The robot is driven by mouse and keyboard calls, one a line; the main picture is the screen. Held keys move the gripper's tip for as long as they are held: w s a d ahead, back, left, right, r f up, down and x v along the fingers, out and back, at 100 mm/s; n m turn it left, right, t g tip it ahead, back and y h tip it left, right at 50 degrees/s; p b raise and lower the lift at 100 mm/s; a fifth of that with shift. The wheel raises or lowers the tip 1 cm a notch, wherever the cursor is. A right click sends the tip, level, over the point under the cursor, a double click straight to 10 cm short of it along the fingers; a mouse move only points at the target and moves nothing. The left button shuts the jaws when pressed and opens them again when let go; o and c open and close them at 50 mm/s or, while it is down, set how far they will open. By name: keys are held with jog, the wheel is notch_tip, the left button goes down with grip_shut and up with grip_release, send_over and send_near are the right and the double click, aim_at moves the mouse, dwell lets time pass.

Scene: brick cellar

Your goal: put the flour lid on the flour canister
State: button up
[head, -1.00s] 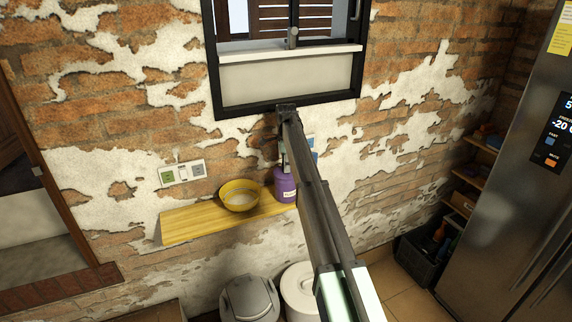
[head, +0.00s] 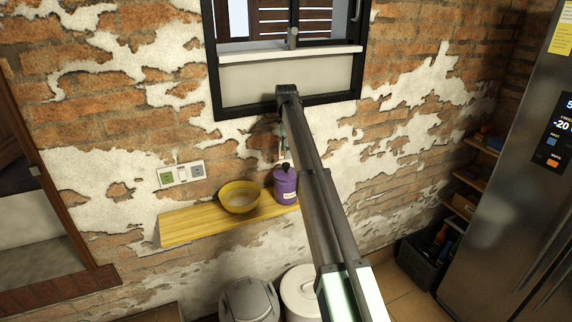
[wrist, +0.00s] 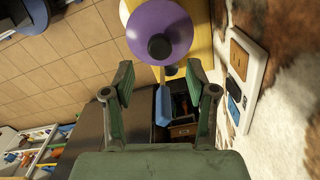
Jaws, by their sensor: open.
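The purple flour canister (head: 286,192) stands upright at the right part of the yellow wooden shelf. The purple lid (head: 285,172) with its dark knob sits on top of the canister and looks level. In the wrist view the round lid (wrist: 150,22) shows from above with the black knob in its middle, and it hides most of the canister. My gripper (wrist: 160,76) is open and empty, its fingers spread apart below the knob in that picture. In the head view my gripper (head: 284,140) is above the canister, partly hidden by my arm.
A yellow bowl (head: 240,197) stands left of the canister on the shelf (head: 185,228). Wall sockets (head: 182,174) are behind; another socket plate (wrist: 243,75) is close to my gripper's right. A window ledge (head: 260,57) is above. Bins (head: 250,300) stand below.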

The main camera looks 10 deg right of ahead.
aim_at(286, 164)
notch_tip(286, 164, up, 6)
jog(key=shift+b, duration=0.6)
dwell(1.2)
